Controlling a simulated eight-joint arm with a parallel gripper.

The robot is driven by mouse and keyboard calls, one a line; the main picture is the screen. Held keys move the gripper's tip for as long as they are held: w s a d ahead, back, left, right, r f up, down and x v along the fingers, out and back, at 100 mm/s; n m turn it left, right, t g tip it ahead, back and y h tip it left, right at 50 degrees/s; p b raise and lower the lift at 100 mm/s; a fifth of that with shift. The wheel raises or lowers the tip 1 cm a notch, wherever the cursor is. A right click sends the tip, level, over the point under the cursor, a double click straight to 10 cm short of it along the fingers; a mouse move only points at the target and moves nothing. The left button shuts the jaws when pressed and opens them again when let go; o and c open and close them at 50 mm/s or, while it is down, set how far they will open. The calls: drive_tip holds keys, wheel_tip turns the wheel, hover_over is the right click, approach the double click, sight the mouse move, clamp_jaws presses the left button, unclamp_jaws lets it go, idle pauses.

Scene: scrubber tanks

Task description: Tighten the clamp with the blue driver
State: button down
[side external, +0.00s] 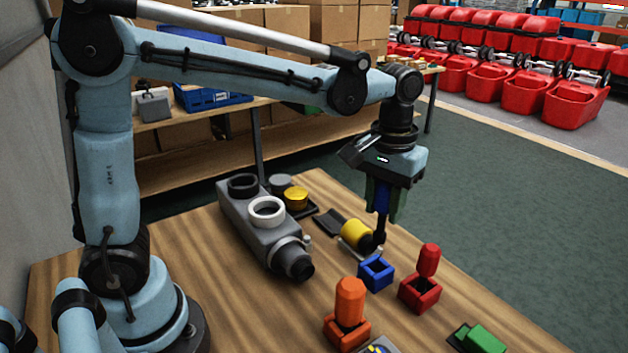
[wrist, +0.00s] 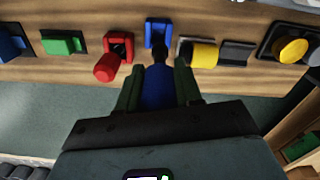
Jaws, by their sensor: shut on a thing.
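My gripper (side external: 384,207) is shut on the blue driver (side external: 382,196), which hangs upright with its black tip down. The driver also shows between the dark green fingers in the wrist view (wrist: 158,88). The empty blue holder (side external: 376,273) stands on the table just below the tip in the side view; it also shows beyond the tip in the wrist view (wrist: 158,29). The grey tank (side external: 246,222) lies left of my gripper. A metal band that looks like the clamp (side external: 288,246) is around its dark outlet, with a small screw part on one side.
A red driver (side external: 429,260) and an orange driver (side external: 350,300) stand in holders near the blue holder. A yellow cylinder (side external: 355,233) lies behind it, and a green block (side external: 485,339) is at the front right. Bare wood lies in front of the tank.

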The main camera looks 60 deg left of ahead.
drive_tip(key=s+a+r, duration=0.2)
drive_tip(key=s+a, duration=0.5)
drive_tip(key=a, duration=0.4)
drive_tip(key=shift+s+a+f, duration=0.15)
drive_tip(key=shift+s+f, duration=0.05)
drive_tip(key=shift+f, duration=1)
drive_tip(key=shift+s+a+f, duration=0.1)
drive_tip(key=shift+s+f, duration=0.05)
drive_tip(key=shift+f, duration=1.05)
drive_tip(key=n, duration=1.6)
drive_tip(key=shift+s, duration=0.1)
drive_tip(key=n, duration=0.4)
drive_tip(key=shift+n, duration=0.3)
